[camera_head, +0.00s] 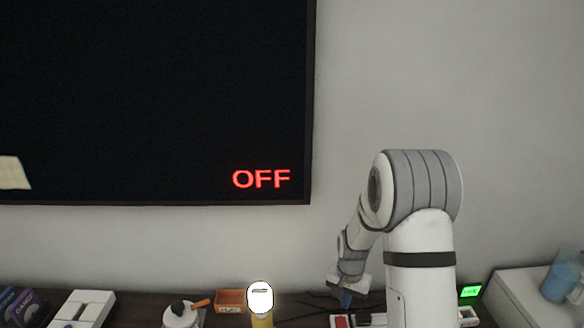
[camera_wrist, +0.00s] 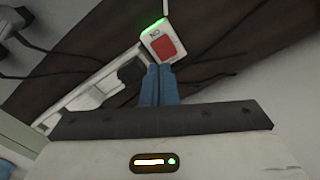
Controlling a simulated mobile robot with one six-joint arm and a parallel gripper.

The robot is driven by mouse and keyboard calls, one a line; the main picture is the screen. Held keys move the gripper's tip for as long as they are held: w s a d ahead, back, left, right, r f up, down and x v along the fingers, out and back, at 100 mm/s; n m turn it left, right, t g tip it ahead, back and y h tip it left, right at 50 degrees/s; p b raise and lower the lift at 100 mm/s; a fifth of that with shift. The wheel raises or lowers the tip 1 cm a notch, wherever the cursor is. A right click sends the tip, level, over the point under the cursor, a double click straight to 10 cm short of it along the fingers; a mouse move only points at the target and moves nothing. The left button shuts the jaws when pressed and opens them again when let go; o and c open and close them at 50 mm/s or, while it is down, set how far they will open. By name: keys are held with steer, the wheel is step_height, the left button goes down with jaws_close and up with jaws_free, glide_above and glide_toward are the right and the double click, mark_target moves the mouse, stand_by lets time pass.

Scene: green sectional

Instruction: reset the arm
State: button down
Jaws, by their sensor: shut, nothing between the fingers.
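My arm stands at the right of the head view, bent at a grey joint and reaching down to the left. My gripper (camera_head: 345,298) is low over the dark tabletop. In the wrist view my gripper (camera_wrist: 160,70) shows two blue fingers held together with nothing between them. The fingertips are close to a white switch box (camera_wrist: 162,45) with a red button and a green light. I cannot tell whether they touch it.
A dark wall screen (camera_head: 150,100) reads OFF. An orange box (camera_head: 231,300), a white kettle (camera_head: 182,316) and a yellow lamp (camera_head: 262,320) with a glowing white top stand left of my gripper. A white power strip (camera_wrist: 90,95) and cables lie near it. A blue jar (camera_head: 558,280) is at the right.

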steer(key=s+r+n+t, duration=0.15)
steer(key=s+r, duration=0.35)
steer(key=r, duration=0.7)
steer(key=s+r+n+t, duration=0.1)
steer(key=s+r+n, duration=0.1)
steer(key=s+r, duration=0.4)
steer(key=s+a+r+n, duration=0.1)
steer(key=s+r, duration=0.5)
steer(key=s, duration=0.7)
steer(key=shift+s+a+r+n+t, duration=0.3)
steer(key=shift+s+r+n+t, duration=0.05)
steer(key=shift+n, duration=0.2)
